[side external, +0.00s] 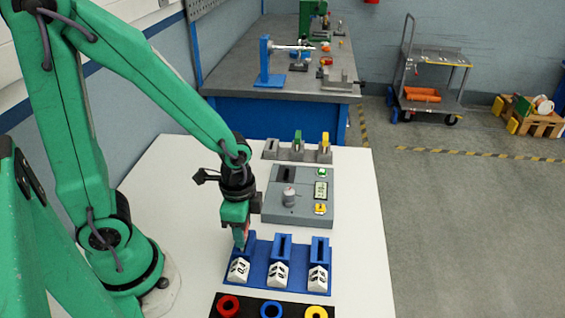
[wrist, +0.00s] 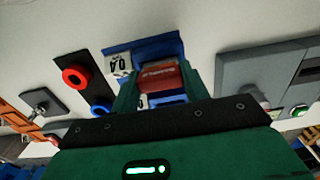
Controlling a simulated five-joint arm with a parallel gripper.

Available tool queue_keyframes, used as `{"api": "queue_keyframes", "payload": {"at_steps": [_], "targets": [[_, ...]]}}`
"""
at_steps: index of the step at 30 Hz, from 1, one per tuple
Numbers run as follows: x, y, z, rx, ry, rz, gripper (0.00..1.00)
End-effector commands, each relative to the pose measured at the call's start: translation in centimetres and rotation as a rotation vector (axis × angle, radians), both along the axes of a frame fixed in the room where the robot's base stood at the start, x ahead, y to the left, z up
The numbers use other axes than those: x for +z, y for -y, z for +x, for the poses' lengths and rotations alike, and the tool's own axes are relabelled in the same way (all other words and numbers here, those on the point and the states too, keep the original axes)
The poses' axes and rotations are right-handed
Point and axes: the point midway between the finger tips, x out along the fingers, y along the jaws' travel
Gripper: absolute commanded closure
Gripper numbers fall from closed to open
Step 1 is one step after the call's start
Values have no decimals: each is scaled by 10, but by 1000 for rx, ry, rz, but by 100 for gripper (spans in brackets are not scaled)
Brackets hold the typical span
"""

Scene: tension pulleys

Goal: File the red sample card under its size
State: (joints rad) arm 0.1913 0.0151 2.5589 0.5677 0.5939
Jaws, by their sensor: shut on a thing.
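The red sample card (wrist: 160,78) is between the two fingers of my gripper (wrist: 165,88) in the wrist view. In the side view my gripper (side external: 240,238) points down at the left block of the blue rack (side external: 300,286), and only a sliver of red shows there. The rack has three upright slotted blocks, each with a white number label in front. The middle and right slots look empty. The left label (wrist: 118,65) seems to read 0.4 in the wrist view. My fingers hide the left slot; I cannot tell whether the card's lower edge is inside it.
A grey device (side external: 300,208) with a slot, knob, display and buttons stands behind the rack. Farther back, a grey holder (side external: 283,155) carries a green card (side external: 298,138) and a yellow card (side external: 325,141). A black strip (side external: 250,307) with red, blue and yellow rings lies in front.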

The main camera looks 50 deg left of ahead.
Motion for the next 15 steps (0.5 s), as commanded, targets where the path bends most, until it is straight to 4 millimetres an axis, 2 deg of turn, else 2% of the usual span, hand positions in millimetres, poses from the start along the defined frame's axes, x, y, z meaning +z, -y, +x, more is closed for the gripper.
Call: {"api": "queue_keyframes", "payload": {"at_steps": [12, 13, 15], "targets": [[-7, 0, 1, 0, -4, 1, 81], [-7, 0, 1, 0, -3, 0, 51], [-6, 0, 1, 0, -3, 0, 37]]}}
